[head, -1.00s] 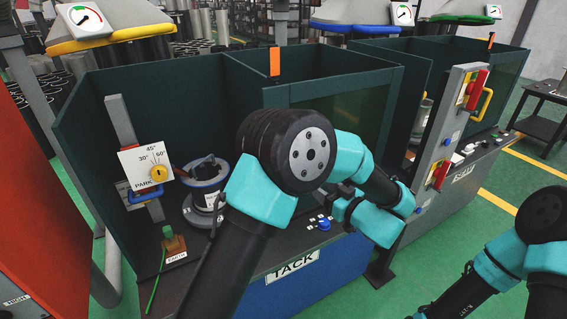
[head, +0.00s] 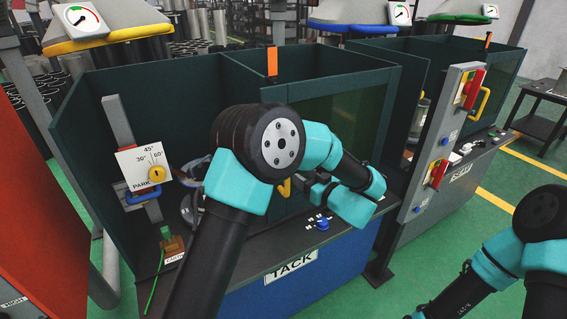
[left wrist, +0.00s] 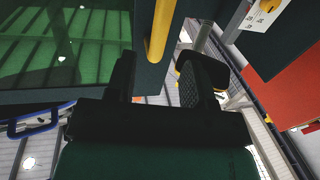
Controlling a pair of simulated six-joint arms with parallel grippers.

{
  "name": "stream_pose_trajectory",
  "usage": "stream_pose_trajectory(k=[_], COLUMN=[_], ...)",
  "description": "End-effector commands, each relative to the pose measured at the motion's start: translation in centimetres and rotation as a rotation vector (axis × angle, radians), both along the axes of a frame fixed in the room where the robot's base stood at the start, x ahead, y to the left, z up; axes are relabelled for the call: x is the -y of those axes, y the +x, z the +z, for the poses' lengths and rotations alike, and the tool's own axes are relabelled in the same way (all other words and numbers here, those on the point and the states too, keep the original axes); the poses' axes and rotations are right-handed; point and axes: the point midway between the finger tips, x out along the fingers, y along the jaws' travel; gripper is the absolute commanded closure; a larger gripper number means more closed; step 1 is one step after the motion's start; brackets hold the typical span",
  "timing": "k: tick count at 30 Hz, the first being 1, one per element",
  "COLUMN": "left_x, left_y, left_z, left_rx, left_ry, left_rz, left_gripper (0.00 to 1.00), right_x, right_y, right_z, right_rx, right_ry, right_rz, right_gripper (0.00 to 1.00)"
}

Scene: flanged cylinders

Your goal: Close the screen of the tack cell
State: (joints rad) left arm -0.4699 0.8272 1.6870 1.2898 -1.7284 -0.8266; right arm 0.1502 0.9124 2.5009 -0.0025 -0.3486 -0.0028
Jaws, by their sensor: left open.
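The tack cell is the nearer dark green booth, with a TACK label (head: 291,266) on its front. Its screen (head: 350,108), a tinted panel in a dark frame, stands across the right part of the front; the left part is open. An orange tab (head: 272,62) stands at the screen's left top. A yellow handle (head: 284,187) shows low on its left edge, partly hidden by my arm. My left gripper (head: 296,184) is beside this handle. In the left wrist view the fingers are open, with the yellow handle (left wrist: 160,30) in the gap between them; contact cannot be told. My right gripper is out of view.
Inside the open part is a flanged cylinder (head: 188,207), mostly hidden by my left arm. A dial plate (head: 143,168) with a yellow knob stands left. A blue button (head: 322,224) is on the front ledge. A post with red switches (head: 437,172) stands right.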

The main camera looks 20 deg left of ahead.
Motion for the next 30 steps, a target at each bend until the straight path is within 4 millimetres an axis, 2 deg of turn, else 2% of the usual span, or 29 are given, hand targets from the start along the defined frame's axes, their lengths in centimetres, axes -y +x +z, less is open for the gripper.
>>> stream_pose_trajectory(k=[9, 16, 21, 30], left_x=[-4.7, -7.5, -8.3, -8.4], left_y=[3.0, 4.8, 5.4, 5.5], left_z=[0.0, 0.0, 0.0, 0.0], left_rx=[0.001, 0.0, 0.001, 0.0], left_ry=[-0.001, -0.001, -0.001, 0.0], left_rz=[0.003, 0.002, 0.0, 0.0], left_gripper=[0.52, 0.52, 0.52, 0.53], right_x=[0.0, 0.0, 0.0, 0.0], right_y=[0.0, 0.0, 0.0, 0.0], right_z=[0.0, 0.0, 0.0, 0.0], right_rx=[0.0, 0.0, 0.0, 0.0], right_ry=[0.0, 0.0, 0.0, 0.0], right_rz=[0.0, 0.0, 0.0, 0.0], right_gripper=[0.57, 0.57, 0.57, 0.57])
